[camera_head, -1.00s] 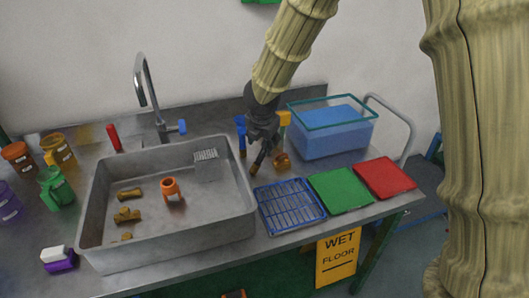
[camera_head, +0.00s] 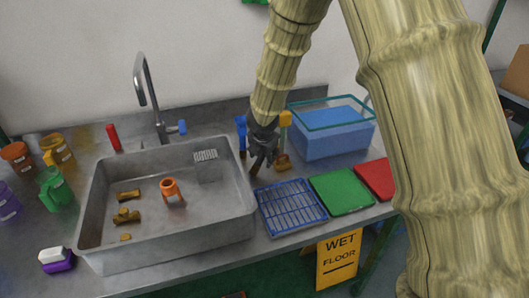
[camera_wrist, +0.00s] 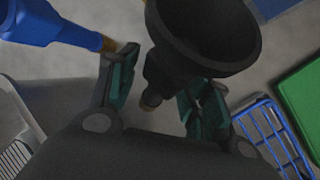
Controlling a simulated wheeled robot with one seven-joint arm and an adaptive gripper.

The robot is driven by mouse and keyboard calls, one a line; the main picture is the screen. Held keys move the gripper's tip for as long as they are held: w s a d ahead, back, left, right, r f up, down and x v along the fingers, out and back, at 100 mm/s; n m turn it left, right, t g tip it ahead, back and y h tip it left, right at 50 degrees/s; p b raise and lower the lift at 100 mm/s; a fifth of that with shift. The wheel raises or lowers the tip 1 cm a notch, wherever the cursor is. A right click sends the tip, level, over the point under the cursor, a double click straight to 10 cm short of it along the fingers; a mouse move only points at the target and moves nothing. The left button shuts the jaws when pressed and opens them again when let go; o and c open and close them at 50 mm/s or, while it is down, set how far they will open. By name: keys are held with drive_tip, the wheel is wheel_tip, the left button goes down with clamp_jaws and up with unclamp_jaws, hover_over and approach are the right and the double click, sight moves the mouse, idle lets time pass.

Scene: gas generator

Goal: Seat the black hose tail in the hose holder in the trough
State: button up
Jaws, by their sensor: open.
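My gripper (camera_head: 262,166) is open at the back of the bench, just right of the trough; it also shows in the wrist view (camera_wrist: 160,88). In the wrist view a black, flared piece with a small brass tip, which looks like the black hose tail (camera_wrist: 190,45), stands between and partly beyond the fingers. I cannot tell whether they touch it. In the head view it cannot be told apart from my dark gripper. The orange hose holder (camera_head: 171,190) stands upright on the floor of the grey trough (camera_head: 232,222).
Blue (camera_head: 241,131) and yellow (camera_head: 285,119) pieces stand close around my gripper. A blue wire rack (camera_head: 291,206), green mat (camera_head: 340,191), red mat (camera_head: 376,178) and water tank (camera_head: 332,140) lie to the right. Brass fittings (camera_head: 127,216) lie in the trough; a tap (camera_head: 146,95) rises behind it.

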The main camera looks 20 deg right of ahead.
drive_tip(key=c, duration=1)
drive_tip(key=shift+r, duration=0.15)
